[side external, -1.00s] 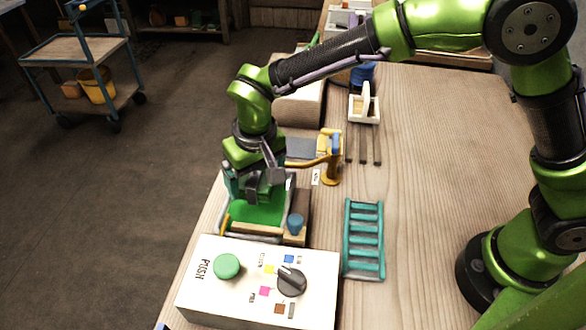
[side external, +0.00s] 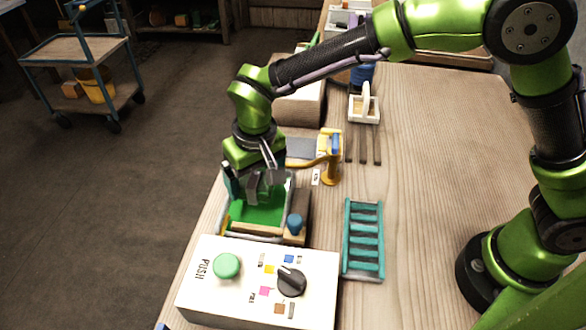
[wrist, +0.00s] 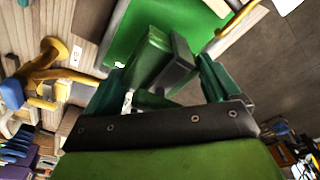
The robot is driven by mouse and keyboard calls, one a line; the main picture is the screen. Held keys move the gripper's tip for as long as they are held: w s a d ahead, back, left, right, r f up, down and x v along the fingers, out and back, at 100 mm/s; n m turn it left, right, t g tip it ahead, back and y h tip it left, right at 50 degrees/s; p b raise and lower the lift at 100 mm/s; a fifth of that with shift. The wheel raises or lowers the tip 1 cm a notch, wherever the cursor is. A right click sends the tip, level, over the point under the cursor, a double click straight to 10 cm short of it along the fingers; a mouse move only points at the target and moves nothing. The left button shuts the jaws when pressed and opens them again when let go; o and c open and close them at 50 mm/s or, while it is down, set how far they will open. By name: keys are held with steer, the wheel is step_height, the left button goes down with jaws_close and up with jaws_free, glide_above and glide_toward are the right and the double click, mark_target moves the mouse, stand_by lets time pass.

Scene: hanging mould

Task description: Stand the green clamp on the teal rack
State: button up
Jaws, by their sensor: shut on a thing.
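My gripper (side external: 264,188) points down into the green-floored tray (side external: 262,216) at the table's left edge. It is shut on the green clamp (wrist: 149,62), which shows as a dark green block by the fingers in the wrist view. In the side view the clamp is mostly hidden by the fingers and cannot be told apart clearly. The teal rack (side external: 363,240) lies on the table to the right of the tray, like a ladder with several rungs. Its rungs look empty, and my gripper is well apart from it.
A white control box (side external: 258,285) with a green button and a dark knob stands in front of the tray. A yellow post with an arm (side external: 330,165) rises behind the tray. A small blue-topped part (side external: 295,224) sits at the tray's right corner.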

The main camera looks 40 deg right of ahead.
mark_target(267, 167)
steer(key=shift+r, duration=0.2)
steer(key=shift+m, duration=0.3)
steer(key=s+r, duration=0.1)
steer(key=s+d+r, duration=0.1)
steer(key=r, duration=0.1)
steer(key=shift+s+d, duration=0.15)
steer(key=shift+d, duration=0.05)
steer(key=s+d+f+m+g+h, duration=0.2)
steer(key=s+d+m, duration=1)
steer(key=s+m, duration=0.4)
steer(key=shift+m, duration=0.7)
steer(key=shift+w+d+f, duration=0.1)
steer(key=shift+w+f, duration=0.05)
steer(key=shift+f, duration=1.1)
steer(key=shift+w+a+f, duration=0.1)
steer(key=shift+w+f, duration=0.1)
steer(key=shift+f, duration=1.05)
steer(key=shift+w+d+f, duration=0.1)
steer(key=shift+w+f, duration=0.05)
steer(key=shift+f, duration=1.1)
